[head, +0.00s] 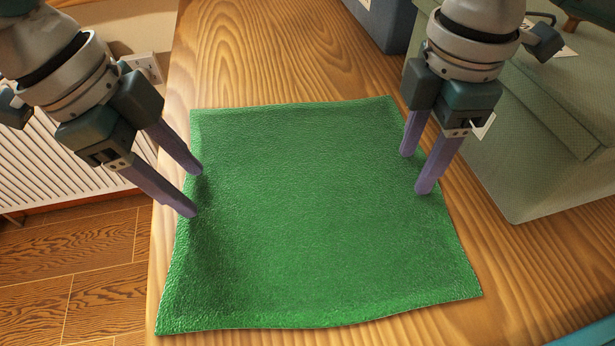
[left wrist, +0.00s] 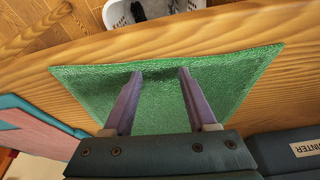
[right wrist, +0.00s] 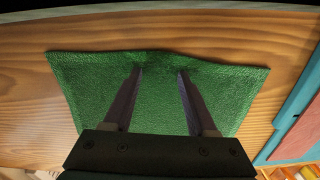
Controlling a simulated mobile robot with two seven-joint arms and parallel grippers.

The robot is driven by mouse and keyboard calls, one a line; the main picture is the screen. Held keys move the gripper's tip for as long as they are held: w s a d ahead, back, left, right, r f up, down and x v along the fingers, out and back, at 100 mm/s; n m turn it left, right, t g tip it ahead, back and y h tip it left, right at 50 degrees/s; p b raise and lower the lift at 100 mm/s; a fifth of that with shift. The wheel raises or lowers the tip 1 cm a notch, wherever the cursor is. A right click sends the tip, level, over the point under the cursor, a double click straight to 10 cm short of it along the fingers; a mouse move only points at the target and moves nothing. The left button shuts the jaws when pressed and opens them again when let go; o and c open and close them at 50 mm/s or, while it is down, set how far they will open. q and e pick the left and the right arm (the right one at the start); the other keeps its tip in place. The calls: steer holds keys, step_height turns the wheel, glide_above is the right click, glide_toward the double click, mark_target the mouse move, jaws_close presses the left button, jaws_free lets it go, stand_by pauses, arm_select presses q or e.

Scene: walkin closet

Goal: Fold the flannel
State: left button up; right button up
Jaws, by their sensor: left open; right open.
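The green flannel (head: 310,210) lies spread flat on the wooden table, with a slightly wavy front edge. My left gripper (head: 198,192) is open at the flannel's left edge, its purple fingertips over the cloth just inside that edge. My right gripper (head: 415,172) is open at the right edge, its fingertips over or on the cloth there. The flannel also shows under the fingers in the left wrist view (left wrist: 160,98) and in the right wrist view (right wrist: 158,95). I cannot tell whether the fingertips touch the cloth. Neither gripper holds anything.
The wooden table (head: 290,50) has bare room behind the flannel and a strip at the right. A white slatted radiator (head: 60,160) is at the left. A white basket (left wrist: 150,12) shows beyond the table edge.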

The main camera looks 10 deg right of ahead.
arm_select(q)
steer(key=shift+f, duration=0.2)
arm_select(e)
steer(key=shift+f, duration=0.2)
arm_select(q)
jaws_close()
arm_select(e)
jaws_close()
stand_by(0.8)
arm_select(q)
steer(key=shift+r, duration=0.15)
arm_select(e)
steer(key=shift+r, duration=0.1)
